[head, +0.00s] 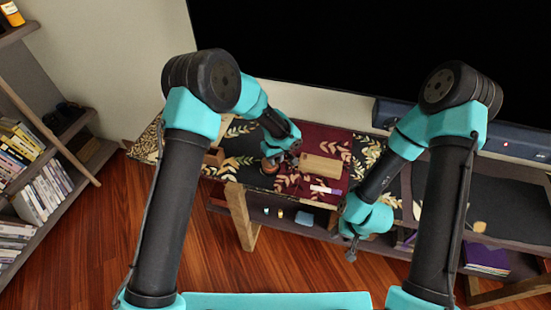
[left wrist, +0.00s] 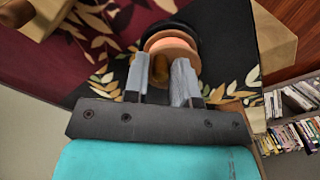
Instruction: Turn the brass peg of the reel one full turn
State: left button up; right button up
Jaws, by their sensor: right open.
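The reel (left wrist: 172,43) has a black disc behind a peach-coloured disc and lies on the leaf-patterned cloth; in the head view only a small part of it (head: 269,165) shows beside my left gripper. In the head view my left gripper (head: 285,157) is low over the cloth and partly hides the reel. My right gripper (head: 352,250) is open and empty, in front of the bench's front edge, away from the reel.
A flat wooden block (head: 322,167) lies on the cloth right of the reel, with a purple and white pen-like item (head: 326,190) nearer the front. A dark screen (head: 370,50) and soundbar (head: 505,142) stand behind. A bookshelf (head: 40,205) is at the left.

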aim_at(266, 165)
pick_arm(q)
grip_shut()
jog(key=shift+m, duration=0.3)
jog(key=m, duration=0.3)
jog(key=s+m, duration=0.1)
jog(key=m, duration=0.1)
jog(key=shift+a, duration=0.25)
jog(key=m, duration=0.4)
jog(key=a+m, duration=0.1)
jog(key=m, duration=0.1)
jog(key=shift+s, duration=0.25)
jog(key=m, duration=0.3)
jog(key=a+m, duration=0.1)
jog(key=m, duration=0.2)
jog(key=shift+a+m, duration=0.1)
jog(key=shift+m, duration=0.3)
jog(key=m, duration=0.5)
jog(key=shift+w+a, duration=0.3)
jog(key=shift+a, duration=0.1)
jog(key=shift+m, duration=0.3)
